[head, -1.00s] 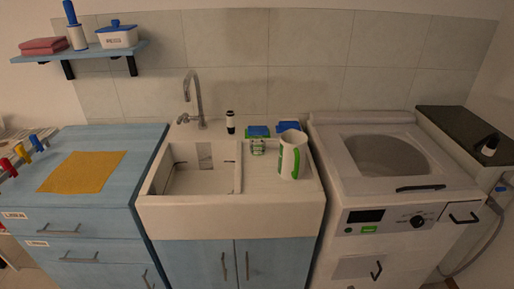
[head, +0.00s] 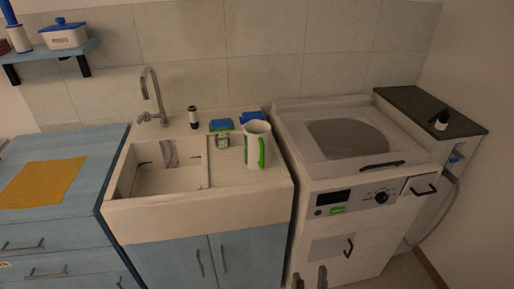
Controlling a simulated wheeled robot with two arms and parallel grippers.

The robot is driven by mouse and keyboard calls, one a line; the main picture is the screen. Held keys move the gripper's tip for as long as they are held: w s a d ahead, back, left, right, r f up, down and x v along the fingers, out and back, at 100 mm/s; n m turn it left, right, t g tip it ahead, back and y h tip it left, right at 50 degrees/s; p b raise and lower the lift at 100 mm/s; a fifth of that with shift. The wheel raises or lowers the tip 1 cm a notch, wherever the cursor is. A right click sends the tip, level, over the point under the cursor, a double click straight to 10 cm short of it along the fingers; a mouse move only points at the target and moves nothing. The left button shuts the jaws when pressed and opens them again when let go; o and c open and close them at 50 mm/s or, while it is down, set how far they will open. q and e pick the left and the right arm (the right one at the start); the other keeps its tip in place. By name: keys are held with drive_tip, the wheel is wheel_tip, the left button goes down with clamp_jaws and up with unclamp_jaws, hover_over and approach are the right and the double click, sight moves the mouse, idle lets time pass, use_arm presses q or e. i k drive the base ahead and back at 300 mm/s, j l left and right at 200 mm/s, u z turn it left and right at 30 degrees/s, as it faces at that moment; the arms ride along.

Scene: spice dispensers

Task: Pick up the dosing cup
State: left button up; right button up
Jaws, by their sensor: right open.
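No thing in the head view can be told for certain as the dosing cup. A white jug (head: 255,146) with a green handle stands upright on the sink's drainboard (head: 228,175). A small pale thing with green parts (head: 222,140) stands to its left, too small to make out. My right gripper (head: 310,279) shows at the bottom edge, in front of the washing machine. Its two grey fingertips are apart with nothing between them; the rest is out of frame. It is well below the drainboard and touches nothing there. My left gripper is out of view.
Blue sponge-like items (head: 251,117) and a dark bottle with a white band (head: 193,117) stand behind. The sink basin (head: 160,180) and tap (head: 152,95) are left. The washing machine (head: 330,185) is right; a dark shelf (head: 410,100) holds a small black-and-white bottle (head: 440,122).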

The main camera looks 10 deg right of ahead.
sight(223, 140)
drive_tip(key=i+j+u, duration=0.45)
drive_tip(key=i+j, duration=0.4)
drive_tip(key=j, duration=0.1)
